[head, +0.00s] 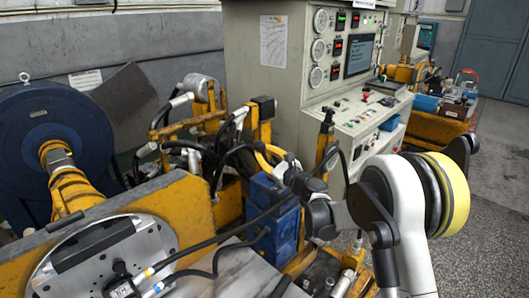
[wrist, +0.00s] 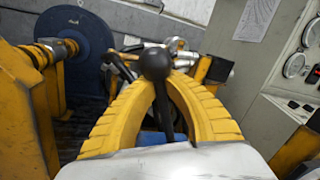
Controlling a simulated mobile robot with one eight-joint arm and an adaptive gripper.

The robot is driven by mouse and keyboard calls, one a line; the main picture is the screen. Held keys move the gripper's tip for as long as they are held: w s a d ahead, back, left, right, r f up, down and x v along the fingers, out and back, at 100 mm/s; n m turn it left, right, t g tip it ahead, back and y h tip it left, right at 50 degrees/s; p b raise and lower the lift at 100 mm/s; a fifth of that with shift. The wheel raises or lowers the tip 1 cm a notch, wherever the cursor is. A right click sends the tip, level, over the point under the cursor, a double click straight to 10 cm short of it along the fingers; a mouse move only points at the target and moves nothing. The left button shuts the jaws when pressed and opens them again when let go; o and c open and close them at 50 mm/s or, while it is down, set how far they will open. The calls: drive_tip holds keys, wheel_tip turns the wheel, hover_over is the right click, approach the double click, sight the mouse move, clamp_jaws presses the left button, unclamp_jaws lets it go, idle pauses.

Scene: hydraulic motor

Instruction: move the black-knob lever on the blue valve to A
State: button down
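The blue valve (head: 272,215) stands in the middle of the head view, among hoses and yellow frames. In the wrist view a bit of its blue body (wrist: 150,138) shows between my fingers. The black-knob lever (wrist: 156,64) rises upright between my fingers, its ball knob at their tips. My gripper (wrist: 158,82) has yellow ridged fingers that arch inward and close in on the lever from both sides, with no gap visible beside the knob. The knob hides the exact contact. In the head view my gripper (head: 270,155) is above the valve, partly hidden by my arm.
A grey control cabinet (head: 275,95) with gauges is behind and right. A large blue motor (head: 45,125) and yellow frames (head: 165,210) stand left. Black hoses cross in front of the valve. Open floor shows at right.

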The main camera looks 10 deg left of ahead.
drive_tip(key=shift+s+a, duration=0.1)
drive_tip(key=c, duration=1.7)
unclamp_jaws()
drive_tip(key=shift+o, duration=1.3)
drive_tip(key=shift+s+r, duration=0.25)
drive_tip(key=shift+s, duration=0.05)
drive_tip(key=shift+w+f, duration=0.15)
drive_tip(key=v, duration=1.2)
